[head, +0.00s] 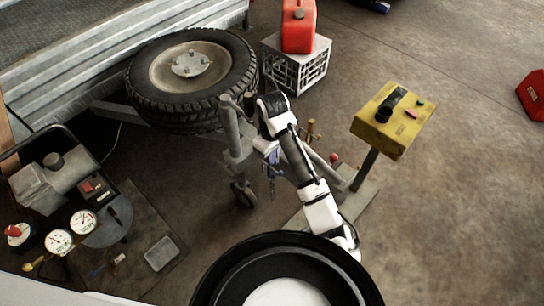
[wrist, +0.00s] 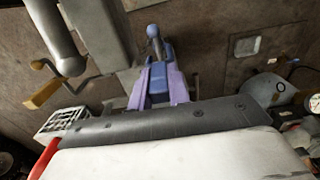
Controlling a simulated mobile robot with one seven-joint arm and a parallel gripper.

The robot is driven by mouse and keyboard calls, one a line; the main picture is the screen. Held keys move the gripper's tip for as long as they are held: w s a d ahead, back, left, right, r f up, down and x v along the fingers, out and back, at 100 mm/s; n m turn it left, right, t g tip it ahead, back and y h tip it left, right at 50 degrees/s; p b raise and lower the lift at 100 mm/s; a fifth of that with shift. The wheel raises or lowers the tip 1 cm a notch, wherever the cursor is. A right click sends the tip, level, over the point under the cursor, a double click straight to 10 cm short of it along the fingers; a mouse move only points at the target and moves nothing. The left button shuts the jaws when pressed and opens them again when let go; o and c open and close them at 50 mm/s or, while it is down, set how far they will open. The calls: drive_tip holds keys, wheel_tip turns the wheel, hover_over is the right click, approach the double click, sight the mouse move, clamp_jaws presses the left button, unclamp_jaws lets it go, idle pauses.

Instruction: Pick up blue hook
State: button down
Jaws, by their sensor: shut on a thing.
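In the wrist view, my gripper (wrist: 159,78) has its two purple fingers closed on either side of a blue piece, the blue hook (wrist: 154,47). Its rounded blue-grey end sticks out beyond the fingertips. The part between the fingers is partly covered. In the head view, my gripper (head: 272,158) is small and sits beside the grey trailer jack post (head: 233,140). The hook cannot be told clearly from the gripper there.
A spare tyre (head: 190,75) lies by the trailer. A red fuel can (head: 298,25) stands on a grey crate (head: 296,68). A yellow control box (head: 394,118) stands on a pedestal at right. Gauges (head: 58,242) and a tray are at left. The floor at far right is mostly clear.

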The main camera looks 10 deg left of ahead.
drive_tip(key=s+a+p, duration=0.2)
drive_tip(key=s+a, duration=0.8)
drive_tip(key=s, duration=0.4)
drive_tip(key=w+d+m+p, duration=0.2)
drive_tip(key=w+d+m, duration=0.1)
drive_tip(key=d+m, duration=0.1)
drive_tip(key=w+d+f+m+p, duration=0.1)
drive_tip(key=w+d+m+p, duration=0.1)
drive_tip(key=d+m+p, duration=0.1)
drive_tip(key=w+d+m+p, duration=0.3)
drive_tip(key=d+m, duration=0.3)
drive_tip(key=shift+w+f, duration=0.35)
drive_tip(key=shift+f, duration=0.05)
drive_tip(key=shift+s+d+f+m+p, duration=0.8)
drive_tip(key=shift+s+d+f, duration=0.5)
drive_tip(key=shift+d, duration=0.75)
drive_tip(key=shift+s+d+f+m+p, duration=0.75)
drive_tip(key=shift+s+d+f, duration=0.55)
drive_tip(key=shift+d, duration=0.7)
drive_tip(key=shift+s+d+f+m+p, duration=0.55)
drive_tip(key=shift+s+d+f+m, duration=0.6)
drive_tip(key=shift+d, duration=0.9)
drive_tip(key=shift+s+f, duration=0.15)
